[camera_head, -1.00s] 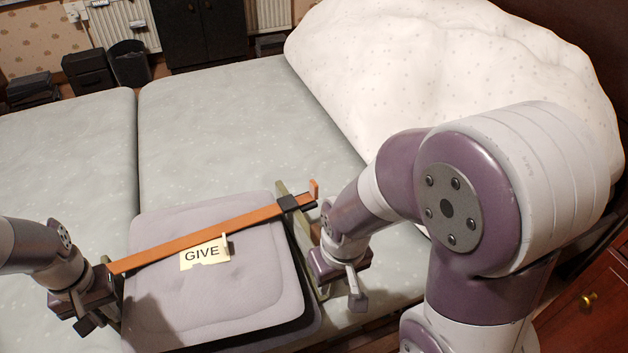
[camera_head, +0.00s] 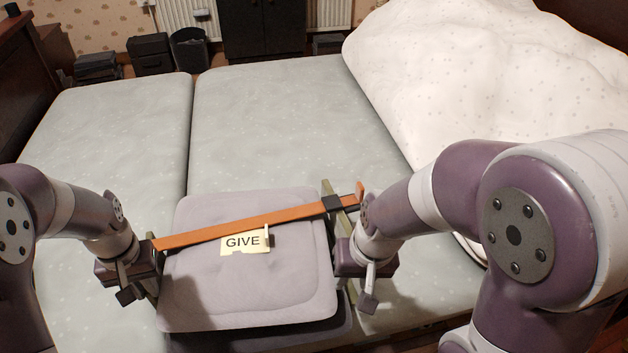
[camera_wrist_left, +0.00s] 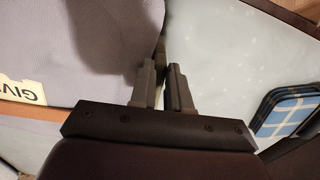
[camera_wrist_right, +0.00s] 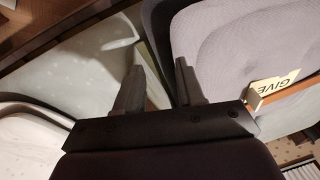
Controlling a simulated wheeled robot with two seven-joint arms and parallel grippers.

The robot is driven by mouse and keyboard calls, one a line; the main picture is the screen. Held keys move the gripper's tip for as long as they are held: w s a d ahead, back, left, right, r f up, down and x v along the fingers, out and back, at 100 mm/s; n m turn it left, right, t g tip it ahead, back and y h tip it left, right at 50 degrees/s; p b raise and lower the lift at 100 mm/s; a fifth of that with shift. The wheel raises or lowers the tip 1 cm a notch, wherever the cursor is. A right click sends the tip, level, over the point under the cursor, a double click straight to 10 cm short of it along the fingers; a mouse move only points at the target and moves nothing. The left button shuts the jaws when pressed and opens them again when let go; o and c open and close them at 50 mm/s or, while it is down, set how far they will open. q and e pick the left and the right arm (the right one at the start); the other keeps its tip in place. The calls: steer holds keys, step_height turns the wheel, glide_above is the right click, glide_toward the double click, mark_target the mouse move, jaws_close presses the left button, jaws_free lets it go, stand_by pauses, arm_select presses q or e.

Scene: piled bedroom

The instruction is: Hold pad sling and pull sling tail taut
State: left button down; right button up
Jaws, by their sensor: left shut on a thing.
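Grey-lilac pads (camera_head: 250,290) lie stacked on the bed. An orange strap (camera_head: 240,226) crosses the top pad from left to right. It passes a black buckle (camera_head: 334,204) and ends in a short upturned orange tail (camera_head: 360,189). Olive bands (camera_head: 327,187) run down the pads' sides. A cream tag reading GIVE (camera_head: 243,243) lies against the strap. My left gripper (camera_wrist_left: 163,80) is shut on the olive band (camera_wrist_left: 161,46) at the pads' left side. My right gripper (camera_wrist_right: 156,80) is open at the right side, below the tail, its fingers apart around the olive band.
The pale mattress (camera_head: 270,120) is clear behind the pads. A bulky white spotted duvet (camera_head: 480,80) fills the back right. A dark bin (camera_head: 190,48) and a cabinet (camera_head: 262,28) stand beyond the bed. A blue checked item (camera_wrist_left: 287,110) shows in the left wrist view.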

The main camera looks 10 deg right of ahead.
steer(key=w+d+r+t+y, duration=0.1)
steer(key=w+r, duration=0.2)
steer(key=w, duration=0.4)
steer(key=w+r+t, duration=0.1)
steer(key=w+r, duration=0.2)
steer(key=w, duration=0.5)
steer(key=w+d+n+h, duration=0.1)
steer(key=w+d+n, duration=0.2)
steer(key=d, duration=0.4)
steer(key=shift+w+d+r+t+h, duration=0.15)
steer(key=shift+w+r+t+h, duration=0.05)
steer(key=shift+w+t+h, duration=0.25)
glide_toward(361, 185)
steer(key=x, duration=1)
steer(key=shift+f, duration=0.3)
jaws_close()
